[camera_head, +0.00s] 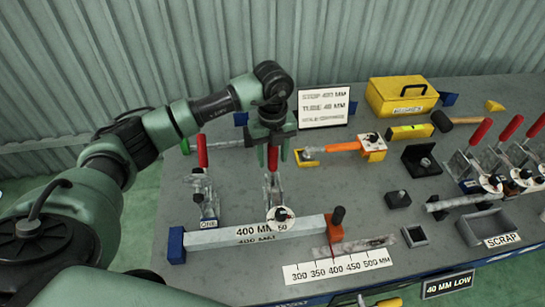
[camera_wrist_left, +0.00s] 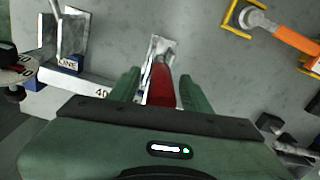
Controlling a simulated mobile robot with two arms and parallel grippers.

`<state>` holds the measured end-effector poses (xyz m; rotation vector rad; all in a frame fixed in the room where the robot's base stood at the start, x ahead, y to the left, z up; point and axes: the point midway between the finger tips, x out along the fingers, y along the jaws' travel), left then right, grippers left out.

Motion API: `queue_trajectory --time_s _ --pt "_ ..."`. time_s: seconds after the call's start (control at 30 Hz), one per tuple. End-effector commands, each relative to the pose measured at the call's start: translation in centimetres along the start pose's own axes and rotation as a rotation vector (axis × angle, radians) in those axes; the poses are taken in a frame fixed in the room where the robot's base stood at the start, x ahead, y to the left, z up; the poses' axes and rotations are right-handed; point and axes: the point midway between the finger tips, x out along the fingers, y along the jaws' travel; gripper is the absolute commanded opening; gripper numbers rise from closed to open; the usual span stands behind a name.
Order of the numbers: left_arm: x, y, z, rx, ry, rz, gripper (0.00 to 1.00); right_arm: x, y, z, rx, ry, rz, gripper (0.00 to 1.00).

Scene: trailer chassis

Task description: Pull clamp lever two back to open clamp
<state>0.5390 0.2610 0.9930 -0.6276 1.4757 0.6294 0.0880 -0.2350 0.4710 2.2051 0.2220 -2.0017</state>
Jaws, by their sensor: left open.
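Clamp two (camera_head: 272,188) stands upright on the bench behind the tube, with its red lever (camera_head: 273,158) pointing up. My left gripper (camera_head: 271,154) is above it, pointing down, with its fingers on either side of the red lever. In the left wrist view the red lever (camera_wrist_left: 161,84) lies between the two open green fingers (camera_wrist_left: 158,80), with a small gap visible to each side. The gripper is open. Clamp one (camera_head: 205,185), with its own upright red lever (camera_head: 202,151), stands to the left. My right gripper is not in view.
A pale square tube (camera_head: 250,234) lies in front of the clamps, with a ruler strip (camera_head: 338,263) before it. An orange tool (camera_head: 342,147) lies close on the right. A sign (camera_head: 323,107) and yellow toolbox (camera_head: 401,96) stand behind. More red-levered clamps (camera_head: 480,132) stand far right.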

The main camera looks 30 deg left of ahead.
Motion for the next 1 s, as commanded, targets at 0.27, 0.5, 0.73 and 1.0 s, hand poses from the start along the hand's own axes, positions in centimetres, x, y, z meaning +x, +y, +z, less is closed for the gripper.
queue_trajectory --time_s 0.27,0.5,0.73,1.0 --pt "2.1 0.0 0.0 0.001 0.000 0.000 0.48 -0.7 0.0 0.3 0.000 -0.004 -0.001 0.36" --pt "2.2 0.0 0.0 0.001 0.000 -0.001 0.42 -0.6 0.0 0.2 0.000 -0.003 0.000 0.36" --pt "2.2 0.0 0.0 0.001 0.000 -0.001 0.00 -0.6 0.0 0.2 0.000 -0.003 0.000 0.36" --pt "2.2 0.0 0.0 0.001 0.000 -0.001 0.00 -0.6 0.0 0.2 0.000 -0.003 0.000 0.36"
